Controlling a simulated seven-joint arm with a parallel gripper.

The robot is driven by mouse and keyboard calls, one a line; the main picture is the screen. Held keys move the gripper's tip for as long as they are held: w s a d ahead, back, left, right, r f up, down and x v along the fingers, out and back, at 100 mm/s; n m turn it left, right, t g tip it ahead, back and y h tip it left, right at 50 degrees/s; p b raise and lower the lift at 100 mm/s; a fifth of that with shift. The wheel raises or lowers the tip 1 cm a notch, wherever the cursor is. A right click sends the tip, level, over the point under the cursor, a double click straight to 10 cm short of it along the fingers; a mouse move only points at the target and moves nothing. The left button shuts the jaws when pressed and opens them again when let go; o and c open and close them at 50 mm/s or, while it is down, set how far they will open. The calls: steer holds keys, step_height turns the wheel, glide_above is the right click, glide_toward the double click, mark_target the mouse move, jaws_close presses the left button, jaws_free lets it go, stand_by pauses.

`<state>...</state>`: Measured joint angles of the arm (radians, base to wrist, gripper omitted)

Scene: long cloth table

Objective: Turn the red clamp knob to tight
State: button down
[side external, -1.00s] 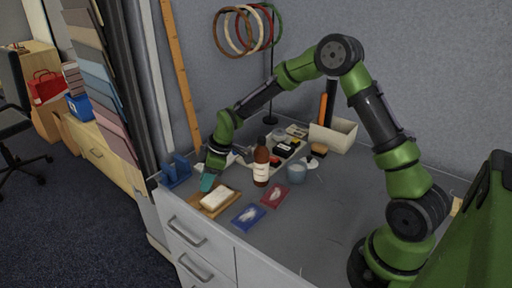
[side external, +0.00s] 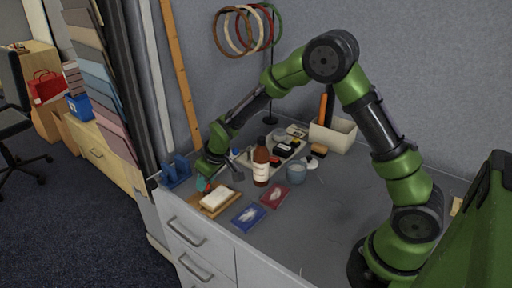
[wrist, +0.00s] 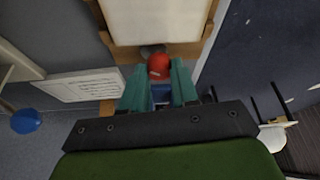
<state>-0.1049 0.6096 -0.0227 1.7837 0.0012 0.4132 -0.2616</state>
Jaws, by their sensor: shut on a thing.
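The red clamp knob (wrist: 159,66) shows in the wrist view between my fingertips, beside a wooden board. The board (side external: 207,207) carries a white block (side external: 216,197), which also shows at the top of the wrist view (wrist: 158,22). My gripper (wrist: 159,84) has teal fingers and is shut on the knob. In the side view my gripper (side external: 202,184) is low at the board's back left edge, and the knob itself is hidden there. The knob's turn angle cannot be read from these frames.
A blue stand (side external: 176,173) is just left of my gripper. A brown bottle (side external: 261,167), a grey cup (side external: 296,173), a red card (side external: 275,195) and a blue card (side external: 248,216) are to the right.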

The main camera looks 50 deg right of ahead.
steer(key=m, duration=0.2)
steer(key=m+h, duration=0.2)
steer(key=m, duration=0.1)
steer(key=shift+a+m, duration=0.25)
steer(key=shift+m, duration=0.05)
steer(key=m+h, duration=0.1)
steer(key=m, duration=0.1)
steer(key=m+g, duration=0.1)
steer(key=m, duration=0.2)
steer(key=shift+w+h, duration=0.1)
steer(key=shift+h, duration=0.3)
steer(key=c, duration=0.9)
jaws_free()
steer(key=shift+r, duration=0.1)
steer(key=v, duration=1.6)
steer(key=shift+a+r, duration=0.2)
steer(key=shift+r, duration=0.15)
